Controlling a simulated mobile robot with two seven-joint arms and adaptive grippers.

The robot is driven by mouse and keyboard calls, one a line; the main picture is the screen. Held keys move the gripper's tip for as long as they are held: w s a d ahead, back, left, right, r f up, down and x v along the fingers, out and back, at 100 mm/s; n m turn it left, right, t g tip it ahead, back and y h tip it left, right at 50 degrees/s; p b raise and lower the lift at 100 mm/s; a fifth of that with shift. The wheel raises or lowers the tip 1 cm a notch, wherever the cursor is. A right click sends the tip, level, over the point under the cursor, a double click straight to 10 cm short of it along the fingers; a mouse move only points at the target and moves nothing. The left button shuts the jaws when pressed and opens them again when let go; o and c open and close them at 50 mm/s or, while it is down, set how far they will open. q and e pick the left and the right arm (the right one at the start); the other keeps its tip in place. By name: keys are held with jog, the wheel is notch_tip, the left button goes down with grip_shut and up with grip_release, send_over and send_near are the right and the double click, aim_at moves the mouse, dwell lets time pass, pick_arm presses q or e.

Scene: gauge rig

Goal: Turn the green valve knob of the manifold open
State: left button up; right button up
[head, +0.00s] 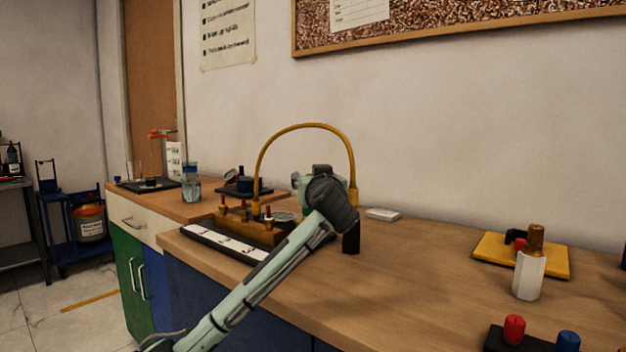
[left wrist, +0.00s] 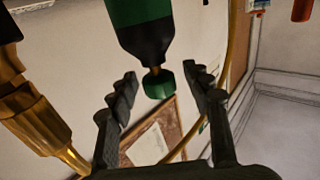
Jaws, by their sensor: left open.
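The brass manifold (head: 240,228) sits on the wooden bench in the head view, with several small red-topped fittings, a round gauge face and a yellow hose (head: 263,165) arching over it. My left arm reaches across its right side and hides part of it. The green knob (left wrist: 158,83) shows in the left wrist view on a thin stem, below a dark green and black body (left wrist: 142,25). My left gripper (left wrist: 160,76) is open, with one finger on each side of the knob and gaps visible. The fingertips cannot be made out in the head view. My right gripper is in neither view.
A yellow mat (head: 490,251) with a white and brass fitting (head: 529,275) near it lies to the right. A black box with red and blue knobs (head: 514,328) stands at the front right. A white numbered strip (head: 215,240) lies before the manifold. The bench middle is clear.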

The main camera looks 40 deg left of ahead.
pick_arm(q)
jog(key=v, duration=1.2)
